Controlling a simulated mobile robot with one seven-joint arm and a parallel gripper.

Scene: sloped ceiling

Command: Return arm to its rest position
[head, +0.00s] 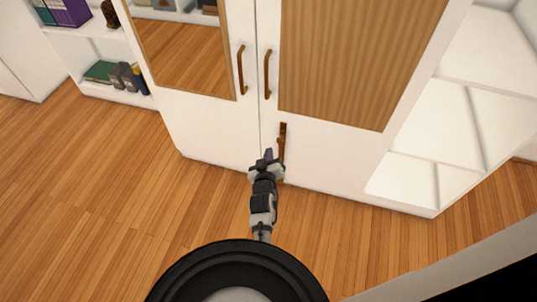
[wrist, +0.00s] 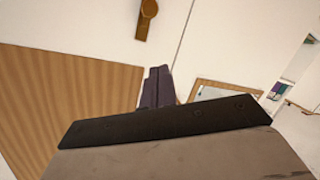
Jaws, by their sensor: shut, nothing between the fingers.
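My gripper (head: 268,156) is stretched out in front of the white cabinet (head: 220,135), low on its doors near the seam between them. Its dark fingers (wrist: 158,88) are together and empty in the wrist view. A brown handle (head: 282,145) on the lower part of the cabinet is just right of my gripper in the head view; I cannot tell whether they touch. In the wrist view a brown handle (wrist: 146,18) shows above the fingers, apart from them. My arm (head: 262,205) reaches forward from my body.
Two more brown handles, a left one (head: 242,70) and a right one (head: 267,74), sit higher on the closed doors. A white shelf (head: 95,32) with books stands left. Open white shelving (head: 440,120) is at the right. The wooden floor (head: 90,200) is clear at the left.

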